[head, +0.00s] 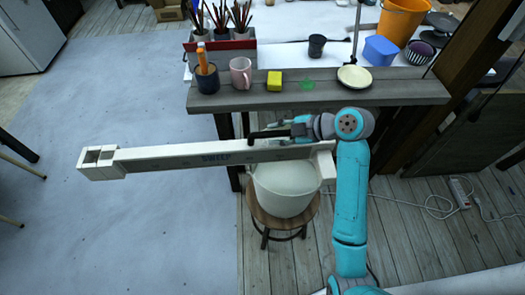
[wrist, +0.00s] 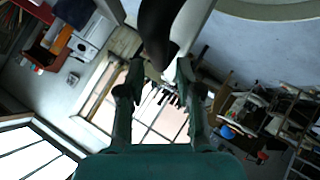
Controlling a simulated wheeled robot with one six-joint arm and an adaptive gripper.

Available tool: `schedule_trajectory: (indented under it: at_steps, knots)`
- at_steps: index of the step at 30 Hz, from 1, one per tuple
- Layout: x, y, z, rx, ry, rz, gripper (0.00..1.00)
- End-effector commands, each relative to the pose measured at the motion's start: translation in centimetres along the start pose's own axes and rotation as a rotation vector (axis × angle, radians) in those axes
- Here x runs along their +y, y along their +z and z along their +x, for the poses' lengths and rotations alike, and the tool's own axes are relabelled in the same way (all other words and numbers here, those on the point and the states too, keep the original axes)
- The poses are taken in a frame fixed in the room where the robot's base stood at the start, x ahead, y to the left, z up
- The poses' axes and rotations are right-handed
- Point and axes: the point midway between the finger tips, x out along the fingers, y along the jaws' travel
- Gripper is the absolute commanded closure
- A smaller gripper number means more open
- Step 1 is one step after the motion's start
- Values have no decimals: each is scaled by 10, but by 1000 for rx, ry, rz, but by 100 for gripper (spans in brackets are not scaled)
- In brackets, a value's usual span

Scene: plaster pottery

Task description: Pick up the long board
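The long board (head: 185,157) is pale and lettered, with a square box-like block at its left end and a second block at its right end. In the head view it lies across the top of a white bucket (head: 282,190), its left part jutting over the floor. A black handle (head: 268,134) runs along its upper side. My gripper (head: 292,131) is at this handle, near the board's right end. In the wrist view, a dark curved piece, seemingly the handle (wrist: 158,38), reaches between my two fingers, which stand apart with small gaps beside it.
The bucket stands on a round wooden stool (head: 258,215). Just behind is a wooden shelf (head: 325,97) with a dark cup holding a carrot-orange item, a pink mug (head: 240,73), a yellow block (head: 274,81) and a plate (head: 354,77). The floor at left is clear; a cable lies at right.

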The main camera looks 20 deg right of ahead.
Motion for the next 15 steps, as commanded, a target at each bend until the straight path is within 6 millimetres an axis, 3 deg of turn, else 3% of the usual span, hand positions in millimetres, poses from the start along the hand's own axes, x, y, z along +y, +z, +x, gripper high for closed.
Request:
schedule_trajectory:
  at_steps: [9, 15]
  knots:
    - [0, -5, 42, 2, -3, 1, 65]
    - [1, -4, 49, 0, -1, 1, 65]
